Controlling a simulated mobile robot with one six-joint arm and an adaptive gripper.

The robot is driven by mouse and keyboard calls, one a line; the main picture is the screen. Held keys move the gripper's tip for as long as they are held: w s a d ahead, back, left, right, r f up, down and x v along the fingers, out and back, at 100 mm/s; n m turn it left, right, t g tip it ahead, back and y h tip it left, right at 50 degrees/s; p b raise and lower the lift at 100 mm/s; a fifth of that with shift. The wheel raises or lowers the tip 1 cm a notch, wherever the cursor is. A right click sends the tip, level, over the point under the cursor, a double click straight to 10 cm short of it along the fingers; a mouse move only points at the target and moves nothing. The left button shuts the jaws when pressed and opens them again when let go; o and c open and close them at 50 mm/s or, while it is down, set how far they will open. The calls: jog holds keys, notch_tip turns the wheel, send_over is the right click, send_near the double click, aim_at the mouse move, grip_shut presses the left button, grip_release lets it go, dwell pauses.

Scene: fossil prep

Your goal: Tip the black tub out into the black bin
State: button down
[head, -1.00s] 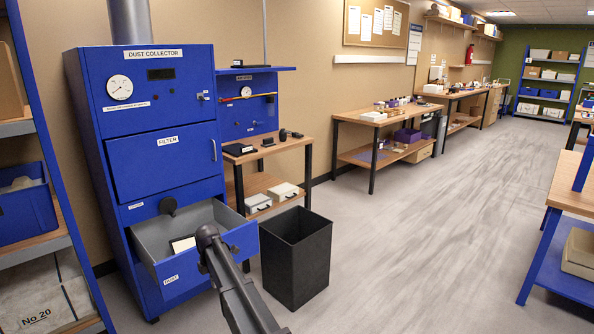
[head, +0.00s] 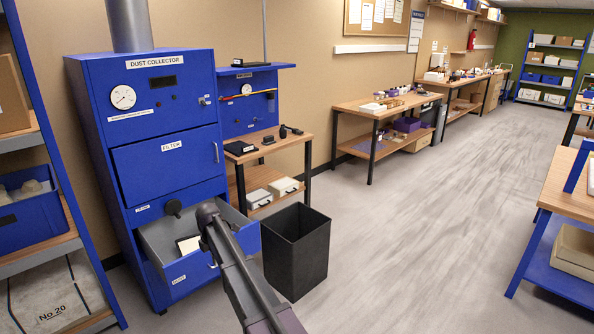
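The black bin (head: 290,262) stands upright and open-topped on the floor, to the right of the dust collector's open drawer. Its inside is dark and I cannot see anything in it. I cannot make out the black tub. My arm reaches from the bottom of the view up to the drawer (head: 160,236) and covers part of its front. A small pale, dark-edged item (head: 188,244) shows inside the drawer, partly hidden.
The blue dust collector (head: 165,165) stands behind the drawer. A small wooden bench (head: 262,147) is behind the bin. Blue-framed shelving (head: 70,212) is close on the left, and a workbench (head: 568,185) is on the right. The grey floor (head: 430,240) between is clear.

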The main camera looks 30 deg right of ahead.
jog(key=shift+r+p, duration=1.85)
jog(key=shift+r, duration=0.45)
